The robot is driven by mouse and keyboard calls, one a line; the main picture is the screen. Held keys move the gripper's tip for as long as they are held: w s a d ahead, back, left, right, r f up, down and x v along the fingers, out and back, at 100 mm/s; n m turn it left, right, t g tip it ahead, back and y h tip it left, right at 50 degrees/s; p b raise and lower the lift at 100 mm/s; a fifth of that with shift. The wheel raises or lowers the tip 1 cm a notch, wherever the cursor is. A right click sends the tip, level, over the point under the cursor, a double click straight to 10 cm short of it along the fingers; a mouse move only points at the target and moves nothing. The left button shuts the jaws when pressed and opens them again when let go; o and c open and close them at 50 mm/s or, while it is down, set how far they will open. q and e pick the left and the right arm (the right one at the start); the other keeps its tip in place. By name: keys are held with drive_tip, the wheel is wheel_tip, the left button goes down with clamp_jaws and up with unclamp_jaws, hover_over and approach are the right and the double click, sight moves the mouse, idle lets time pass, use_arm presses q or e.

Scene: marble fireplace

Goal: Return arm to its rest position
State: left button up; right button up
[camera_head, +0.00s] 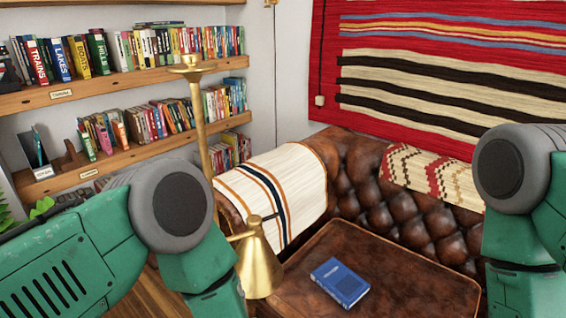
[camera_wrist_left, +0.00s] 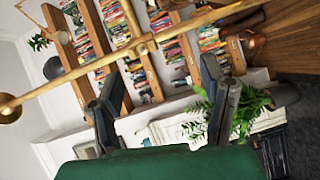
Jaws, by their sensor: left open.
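My left gripper (camera_wrist_left: 163,82) shows in the left wrist view. Its two dark fingers are spread wide apart, and nothing is between them. The brass rod of a floor lamp (camera_wrist_left: 120,52) crosses the wrist view just beyond the fingers; I cannot tell how far off it is. In the head view my green left arm comes in at the lower left and bends down, with its gripper hidden below the frame. My right arm stands at the right edge of the head view, and its gripper is out of frame.
The brass lamp (camera_head: 260,268) stands right beside my left arm. A blue book (camera_head: 340,283) lies on the brown leather seat (camera_head: 395,270) of a tufted sofa. Wooden bookshelves (camera_head: 130,88) are on the left wall. A green fern (camera_wrist_left: 250,105) shows in the wrist view.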

use_arm(q)
drive_tip(key=s+a+f+m+g+h, duration=0.55)
drive_tip(key=a+f+m, duration=0.25)
drive_tip(key=f+m, duration=0.3)
drive_tip(key=s+a+m+g, duration=0.4)
drive_tip(key=s+m+g, duration=0.1)
drive_tip(key=s, duration=0.5)
drive_tip(key=s+a+m+g, duration=0.4)
drive_tip(key=s+m, duration=0.1)
drive_tip(key=s, duration=0.5)
drive_tip(key=shift+s+a+f+g+h, duration=0.15)
drive_tip(key=shift+s+f+g+h, duration=0.05)
drive_tip(key=shift+f+g+h, duration=0.2)
drive_tip(key=shift+w+a+f, duration=0.1)
drive_tip(key=shift+w+a, duration=0.05)
